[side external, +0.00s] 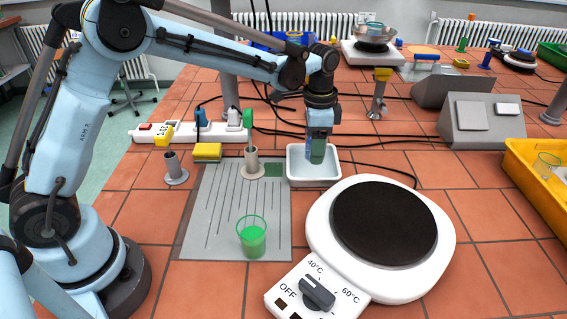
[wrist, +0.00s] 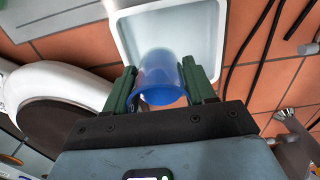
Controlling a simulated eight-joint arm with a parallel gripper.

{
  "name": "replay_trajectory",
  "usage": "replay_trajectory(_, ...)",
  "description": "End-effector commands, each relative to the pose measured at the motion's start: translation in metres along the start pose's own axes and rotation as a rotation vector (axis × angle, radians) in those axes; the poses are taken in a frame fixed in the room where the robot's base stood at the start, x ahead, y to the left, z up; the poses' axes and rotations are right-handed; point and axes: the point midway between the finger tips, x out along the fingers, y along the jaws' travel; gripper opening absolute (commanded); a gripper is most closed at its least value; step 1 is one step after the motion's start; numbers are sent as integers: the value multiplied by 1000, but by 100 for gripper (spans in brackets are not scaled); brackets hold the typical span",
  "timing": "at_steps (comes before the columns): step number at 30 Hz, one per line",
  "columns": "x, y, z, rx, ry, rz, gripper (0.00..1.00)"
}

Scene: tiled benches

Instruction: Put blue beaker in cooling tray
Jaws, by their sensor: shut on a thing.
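The blue beaker (wrist: 161,72) is between the two green fingers of my gripper (wrist: 160,88) in the wrist view. My gripper (side external: 317,152) is shut on it. In the side external view my gripper points down over the white cooling tray (side external: 327,179), and the beaker is mostly hidden by the fingers. The wrist view shows the beaker in front of the tray (wrist: 124,33), overlapping its inside and near rim. I cannot tell whether the beaker touches the tray floor.
A white hotplate (side external: 322,227) with a dark round top stands right of and nearer than the tray. A beaker of green liquid (side external: 252,237) stands on the grey grooved mat (side external: 216,222). A yellow sponge (side external: 207,152) and power strip (side external: 160,131) lie left. Black cables run behind the tray.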

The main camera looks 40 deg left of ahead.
Motion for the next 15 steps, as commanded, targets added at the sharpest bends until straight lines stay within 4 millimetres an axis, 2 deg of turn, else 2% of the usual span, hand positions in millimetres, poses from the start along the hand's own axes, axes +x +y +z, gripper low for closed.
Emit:
replay_trajectory(4,9,-14,2,-1,0,0,15)
replay_trajectory(8,17,-17,2,1,0,0,15)
replay_trajectory(15,48,-16,2,1,0,0,15)
